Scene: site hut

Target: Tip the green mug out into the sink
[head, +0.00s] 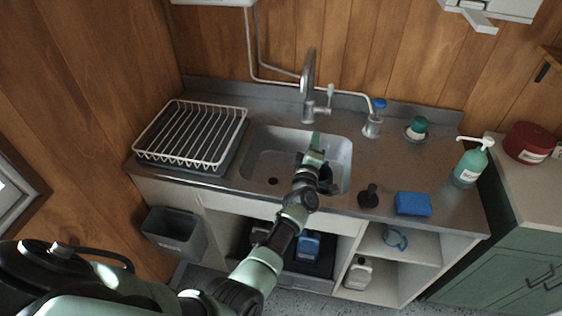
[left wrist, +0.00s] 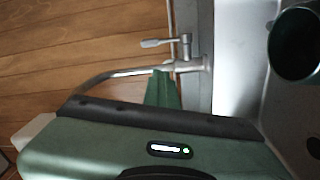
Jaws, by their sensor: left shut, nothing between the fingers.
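The sink (head: 262,160) is a pale basin set in a metal counter. My left arm reaches over it, and the left gripper (head: 315,141) is shut and empty, pointing towards the tap. In the left wrist view the shut green fingers (left wrist: 163,90) also point at the tap. A dark green round mug (left wrist: 296,44) shows at the upper right of that view, apart from the fingers. In the head view a dark shape, likely this mug (head: 327,181), is in the sink beside my arm, partly hidden by it. I cannot see its contents. My right gripper is not in view.
The tap (head: 309,80) rises behind the sink. A white dish rack (head: 190,133) stands left. Right of the sink are a dark plunger-like object (head: 369,196), a blue sponge (head: 413,204), a green-topped brush (head: 417,126) and a soap bottle (head: 468,165).

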